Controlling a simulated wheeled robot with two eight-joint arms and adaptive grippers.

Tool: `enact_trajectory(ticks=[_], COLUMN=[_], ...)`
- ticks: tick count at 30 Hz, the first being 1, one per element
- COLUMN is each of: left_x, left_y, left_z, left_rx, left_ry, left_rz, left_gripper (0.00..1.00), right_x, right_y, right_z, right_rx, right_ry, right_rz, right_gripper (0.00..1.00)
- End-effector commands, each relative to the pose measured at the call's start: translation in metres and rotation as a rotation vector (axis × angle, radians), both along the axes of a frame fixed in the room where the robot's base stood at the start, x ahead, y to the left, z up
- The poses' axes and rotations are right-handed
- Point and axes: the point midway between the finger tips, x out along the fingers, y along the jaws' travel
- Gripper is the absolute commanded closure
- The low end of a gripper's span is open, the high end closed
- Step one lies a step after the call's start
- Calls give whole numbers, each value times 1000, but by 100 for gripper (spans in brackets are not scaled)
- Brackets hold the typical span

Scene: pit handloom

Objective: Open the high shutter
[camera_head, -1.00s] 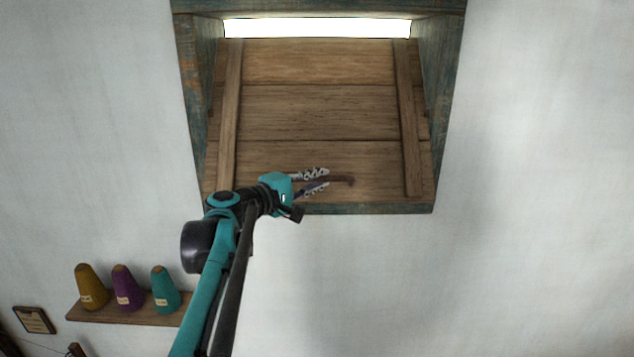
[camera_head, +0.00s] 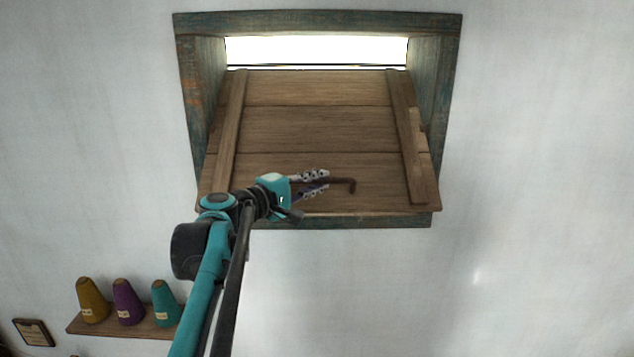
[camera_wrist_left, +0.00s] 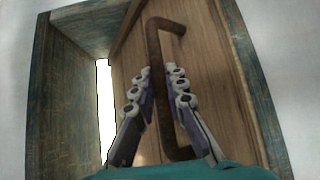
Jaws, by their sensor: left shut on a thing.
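The high shutter (camera_head: 318,128) is a brown plank panel with two upright battens, set in a worn blue-green wooden frame (camera_head: 446,90) high on the wall. It is tilted, with a bright gap along its top and its lower edge out over the frame's bottom. A rusty bent handle (camera_head: 350,183) is on its lower part. My left gripper (camera_head: 327,182) is shut on the handle. The left wrist view shows the fingers (camera_wrist_left: 165,95) on either side of the handle (camera_wrist_left: 158,45). My right gripper is not in view.
A small wall shelf (camera_head: 100,327) at lower left carries a mustard cone (camera_head: 92,302), a purple cone (camera_head: 127,301) and a teal cone (camera_head: 165,303). A small framed plaque (camera_head: 33,332) hangs beside it. The wall right of the window is bare.

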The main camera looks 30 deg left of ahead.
Motion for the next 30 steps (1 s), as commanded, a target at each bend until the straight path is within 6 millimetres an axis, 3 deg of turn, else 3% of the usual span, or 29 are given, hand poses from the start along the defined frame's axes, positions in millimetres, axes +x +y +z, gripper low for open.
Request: enact_trajectory(ticks=[1,3,14,30], left_x=[0,0,-4,-101], left_y=[1,1,2,28], left_z=[1,1,0,5], left_rx=[-1,-1,-1,-2], left_ry=[-2,-1,0,1], left_rz=[3,3,3,6], left_gripper=[80,66,66,66], right_x=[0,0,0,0], right_y=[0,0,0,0], right_z=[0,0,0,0], right_rx=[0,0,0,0], right_ry=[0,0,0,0], right_rz=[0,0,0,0], right_gripper=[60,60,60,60])
